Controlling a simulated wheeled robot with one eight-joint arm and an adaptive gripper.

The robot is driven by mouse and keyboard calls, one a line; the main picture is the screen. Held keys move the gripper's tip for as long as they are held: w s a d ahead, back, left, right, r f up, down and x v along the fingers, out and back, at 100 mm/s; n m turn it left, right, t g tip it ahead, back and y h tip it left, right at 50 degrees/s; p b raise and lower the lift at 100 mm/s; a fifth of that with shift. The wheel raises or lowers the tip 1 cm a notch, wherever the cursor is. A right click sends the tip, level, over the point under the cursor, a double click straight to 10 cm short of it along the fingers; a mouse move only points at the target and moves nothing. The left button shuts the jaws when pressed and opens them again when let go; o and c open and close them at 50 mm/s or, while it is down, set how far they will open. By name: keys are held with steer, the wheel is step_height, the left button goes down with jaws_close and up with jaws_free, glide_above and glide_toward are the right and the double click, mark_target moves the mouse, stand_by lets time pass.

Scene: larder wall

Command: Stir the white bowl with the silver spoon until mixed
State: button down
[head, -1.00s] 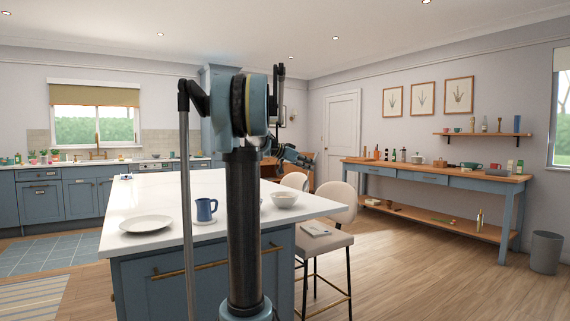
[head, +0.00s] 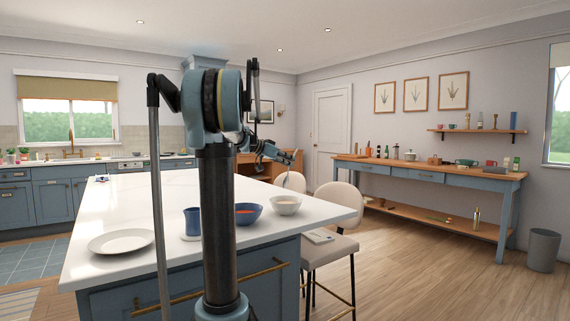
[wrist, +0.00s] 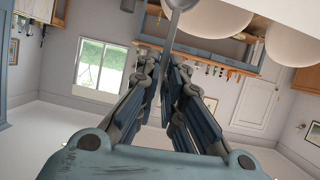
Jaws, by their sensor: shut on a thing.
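The white bowl (head: 285,207) stands upright near the right edge of the white island top, right beside a blue bowl (head: 246,217) with red contents. What is inside the white bowl is hard to make out. My gripper (head: 284,158) is up in the air beyond the island's right side, apart from the bowl. In the wrist view my gripper (wrist: 165,75) is shut on the silver spoon (wrist: 168,45). The spoon's handle runs between the fingers and its round end is at the top edge of that view.
A long side table (head: 430,170) lines the right wall. Floor between is clear.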

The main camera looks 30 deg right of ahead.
mark_target(285, 183)
steer(key=shift+d+f, duration=0.1)
steer(key=shift+d, duration=0.05)
stand_by(0.3)
steer(key=shift+d+f, duration=0.1)
steer(key=shift+s+f, duration=0.1)
steer(key=shift+f, duration=5)
steer(key=shift+a+f, duration=0.1)
steer(key=shift+a, duration=0.25)
